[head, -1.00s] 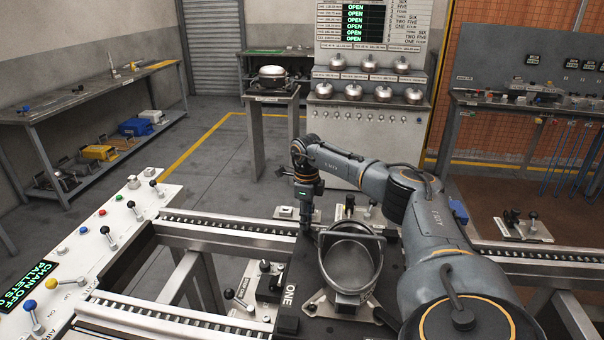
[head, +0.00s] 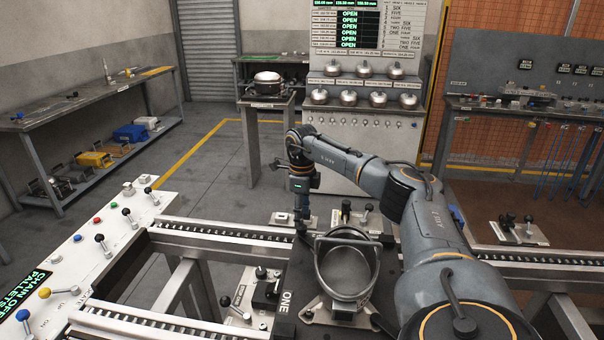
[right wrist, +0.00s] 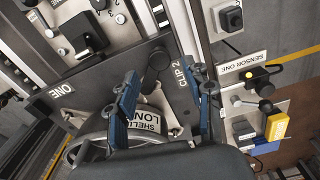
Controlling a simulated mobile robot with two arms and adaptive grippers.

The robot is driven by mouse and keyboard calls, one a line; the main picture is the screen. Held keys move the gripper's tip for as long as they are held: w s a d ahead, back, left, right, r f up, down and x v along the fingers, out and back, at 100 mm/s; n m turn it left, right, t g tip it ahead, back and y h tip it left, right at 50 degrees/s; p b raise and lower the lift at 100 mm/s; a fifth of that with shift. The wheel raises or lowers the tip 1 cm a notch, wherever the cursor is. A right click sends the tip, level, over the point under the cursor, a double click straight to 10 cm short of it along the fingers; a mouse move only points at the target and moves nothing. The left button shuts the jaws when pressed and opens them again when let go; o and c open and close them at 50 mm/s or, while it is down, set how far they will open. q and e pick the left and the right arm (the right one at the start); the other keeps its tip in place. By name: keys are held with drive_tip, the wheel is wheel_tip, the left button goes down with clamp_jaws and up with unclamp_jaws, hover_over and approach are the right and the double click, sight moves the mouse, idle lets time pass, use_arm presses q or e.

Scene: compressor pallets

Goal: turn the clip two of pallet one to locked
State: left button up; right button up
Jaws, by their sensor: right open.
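Pallet one is a dark plate marked ONE (head: 286,302), on the rail in front of me; it also shows in the right wrist view (right wrist: 85,92). A metal shell (head: 345,268) sits on it, marked SHELL LONG in the right wrist view (right wrist: 147,122). My right gripper (head: 302,222) points down at the plate's far left corner. In the right wrist view its two blue fingers (right wrist: 164,78) are apart and empty. A dark rounded piece, apparently clip two (right wrist: 158,62), lies between and just beyond the fingertips, beside the CLIP 2 label. Its lock position is unclear. My left gripper is out of view.
A SENSOR ONE box (right wrist: 245,75) and a lever panel with a yellow block (right wrist: 277,126) stand close by the pallet. A lever unit (head: 266,285) sits left of it. A control panel (head: 100,250) lies at the left. My right arm spans the right side.

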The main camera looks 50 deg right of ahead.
wheel_tip(320, 180, up, 8)
drive_tip(key=shift+f, duration=0.1)
idle(0.6)
